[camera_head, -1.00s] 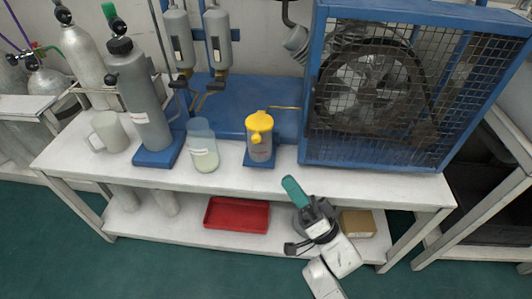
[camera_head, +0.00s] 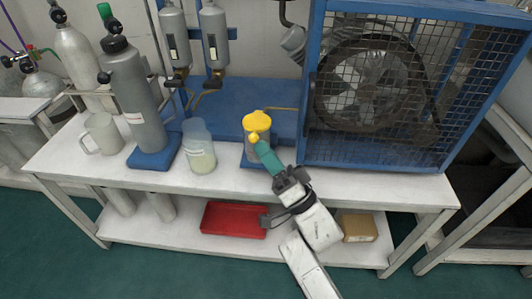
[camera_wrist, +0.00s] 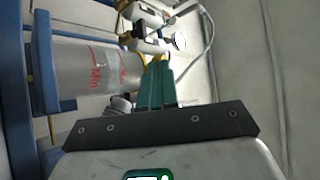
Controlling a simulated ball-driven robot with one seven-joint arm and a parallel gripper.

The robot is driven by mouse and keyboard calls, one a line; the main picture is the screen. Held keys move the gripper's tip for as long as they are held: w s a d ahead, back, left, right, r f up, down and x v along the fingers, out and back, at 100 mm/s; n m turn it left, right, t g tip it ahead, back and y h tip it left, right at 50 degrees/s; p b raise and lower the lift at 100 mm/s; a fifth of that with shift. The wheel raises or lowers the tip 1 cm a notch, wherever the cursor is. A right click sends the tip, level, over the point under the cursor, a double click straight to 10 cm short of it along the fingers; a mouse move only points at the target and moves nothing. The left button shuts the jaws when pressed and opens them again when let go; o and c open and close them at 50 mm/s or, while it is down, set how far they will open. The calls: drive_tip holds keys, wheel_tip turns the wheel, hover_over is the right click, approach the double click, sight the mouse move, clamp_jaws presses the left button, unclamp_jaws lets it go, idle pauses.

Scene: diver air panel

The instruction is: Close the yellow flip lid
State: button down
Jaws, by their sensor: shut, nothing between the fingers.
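The yellow flip lid (camera_head: 257,121) is on top of a clear grey cup, which stands on a small blue base (camera_head: 248,162) on the white bench. A small yellow knob sticks out at the lid's front. I cannot tell the lid's exact angle. My gripper (camera_head: 262,147) is shut and empty, its teal fingers just in front of the cup and right below the lid, hiding part of the cup. I cannot tell whether they touch. In the wrist view the cup (camera_wrist: 95,70) with red "Min" marking lies left of my fingers (camera_wrist: 157,70).
A blue-caged fan (camera_head: 370,90) stands right of the lid. A clear jar (camera_head: 198,150), a grey cylinder (camera_head: 135,95) on a blue stand and a white mug (camera_head: 103,133) stand to the left. A red tray (camera_head: 234,219) and brown box (camera_head: 358,227) are on the lower shelf.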

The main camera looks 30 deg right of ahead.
drive_tip(key=shift+r+p, duration=0.15)
drive_tip(key=shift+p, duration=0.15)
drive_tip(key=shift+r+m+h+p, duration=0.15)
drive_tip(key=shift+m+h+p, duration=0.3)
drive_tip(key=shift+p, duration=0.3)
drive_tip(key=shift+r+m+h+p, duration=0.25)
drive_tip(key=shift+m+p, duration=0.1)
drive_tip(key=shift+p, duration=0.25)
wheel_tip(320, 180, up, 7)
drive_tip(key=m+g+h+p, duration=0.4)
drive_tip(key=m+h+p, duration=0.2)
drive_tip(key=p, duration=1.7)
drive_tip(key=shift+w+d+m, duration=0.3)
drive_tip(key=shift+w+m, duration=0.15)
drive_tip(key=shift+m, duration=0.75)
